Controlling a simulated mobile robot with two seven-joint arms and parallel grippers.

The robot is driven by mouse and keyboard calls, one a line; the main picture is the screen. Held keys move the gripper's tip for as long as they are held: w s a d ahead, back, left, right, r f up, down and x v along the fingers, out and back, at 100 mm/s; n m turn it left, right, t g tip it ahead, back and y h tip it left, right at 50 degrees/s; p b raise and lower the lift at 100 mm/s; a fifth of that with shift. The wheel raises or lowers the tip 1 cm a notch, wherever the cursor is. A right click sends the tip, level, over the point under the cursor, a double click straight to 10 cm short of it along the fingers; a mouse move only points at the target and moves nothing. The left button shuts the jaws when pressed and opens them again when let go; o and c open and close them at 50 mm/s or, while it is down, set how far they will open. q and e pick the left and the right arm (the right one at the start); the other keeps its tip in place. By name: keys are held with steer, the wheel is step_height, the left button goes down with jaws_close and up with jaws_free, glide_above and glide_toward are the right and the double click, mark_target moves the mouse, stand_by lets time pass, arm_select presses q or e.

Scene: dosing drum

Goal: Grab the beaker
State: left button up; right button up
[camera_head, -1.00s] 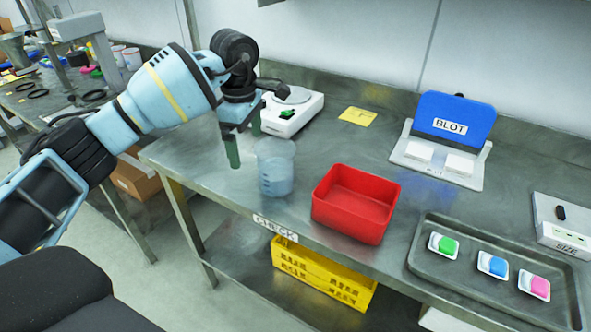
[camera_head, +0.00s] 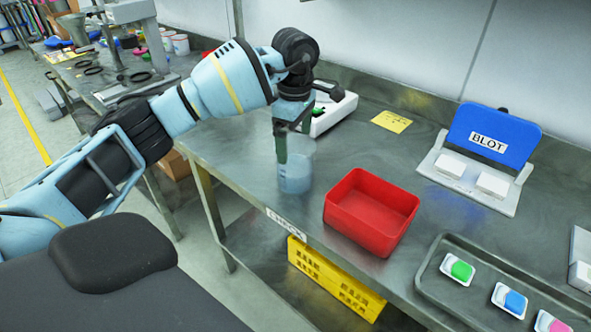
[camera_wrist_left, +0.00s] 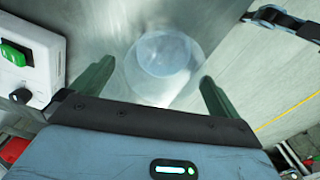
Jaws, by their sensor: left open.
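The clear beaker (camera_head: 296,172) stands upright on the steel bench, left of the red bin. My left gripper (camera_head: 290,140) is over the beaker's left side, fingers pointing down, and hides part of its rim. In the left wrist view the beaker (camera_wrist_left: 163,60) lies ahead between the two green fingers of the open left gripper (camera_wrist_left: 157,88). The fingers are apart and I see no contact with the beaker. My right gripper is in no view.
The red bin (camera_head: 345,213) stands close right of the beaker. A white device with a green switch (camera_wrist_left: 18,57) is behind it. The bench's front edge is near.

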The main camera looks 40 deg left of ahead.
mark_target(295, 162)
arm_select(q)
steer(key=shift+f, duration=0.7)
steer(key=f, duration=0.4)
steer(key=shift+s+d, duration=0.2)
steer(key=shift+s, duration=0.05)
steer(key=shift+f+p, duration=0.3)
steer(key=shift+f, duration=0.3)
steer(key=c, duration=1.3)
steer(key=shift+w+r, duration=0.1)
steer(key=shift+r, duration=0.05)
steer(key=shift+c, duration=0.8)
steer(key=shift+r, duration=0.1)
